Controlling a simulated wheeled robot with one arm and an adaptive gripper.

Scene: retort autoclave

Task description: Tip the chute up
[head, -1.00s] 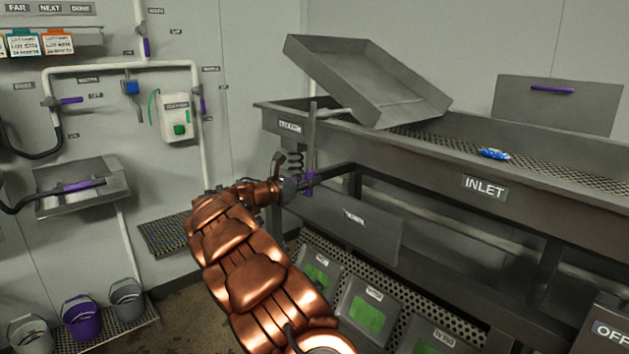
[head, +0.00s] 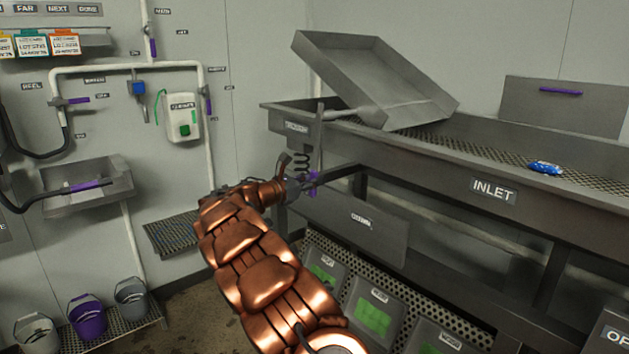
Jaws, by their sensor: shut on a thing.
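The chute looks to be the grey, open-topped tray (head: 385,75) above the left end of the long trough. It is tilted, its left end high and its lower right end down by the mesh. An upright lever (head: 319,125) with a purple grip (head: 313,184) stands in front of the trough's left end, beside a black coil. My gripper (head: 306,184) is shut on the lever at the purple grip. Its fingers are small and partly hidden by my copper arm. A blue packet (head: 545,168) lies on the trough's mesh floor, right of the tray.
The trough (head: 430,160) carries an INLET sign (head: 494,191). A grey panel (head: 350,222) hangs below the lever, above green-windowed boxes (head: 372,315). At left are a wall basin (head: 100,200), buckets (head: 87,315) and a low mesh shelf (head: 175,236). Open floor shows between shelf and boxes.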

